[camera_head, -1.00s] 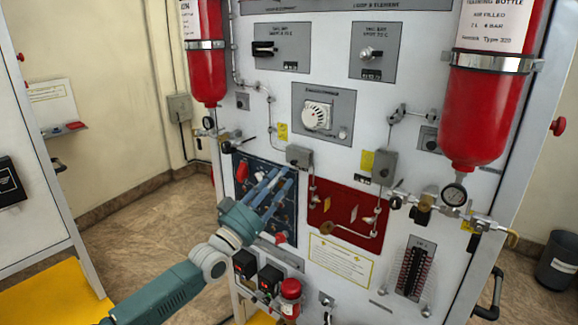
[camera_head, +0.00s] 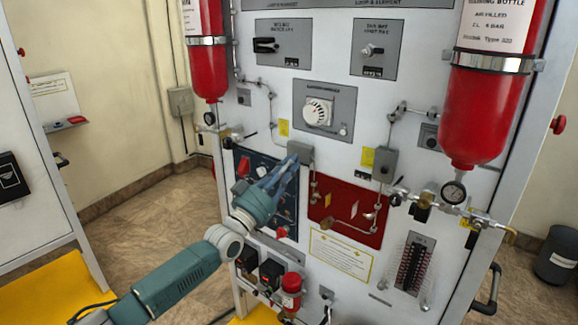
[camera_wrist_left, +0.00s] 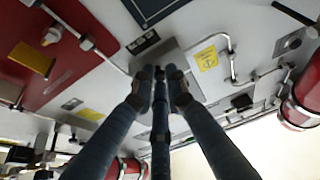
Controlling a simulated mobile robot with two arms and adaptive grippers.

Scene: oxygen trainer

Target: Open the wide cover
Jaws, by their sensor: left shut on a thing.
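The wide cover is on a small grey box (camera_head: 302,150) on the white panel, above the gap between the blue and red plates. The box also shows in the left wrist view (camera_wrist_left: 152,52), just beyond my fingertips. My left gripper (camera_head: 287,167) reaches up from the lower left, with its fingers at the lower edge of this box. In the left wrist view the fingertips (camera_wrist_left: 160,76) are close together at the box edge, shut on the cover. The fingers hide part of that edge, and I cannot tell how far the cover is raised. My right gripper is out of view.
A taller grey box (camera_head: 384,164) sits to the right with pipes around it. Two red bottles (camera_head: 486,110) (camera_head: 207,60) hang at the sides. A blue plate (camera_head: 285,205) lies behind my fingers, and a red plate (camera_head: 335,208) is to the right.

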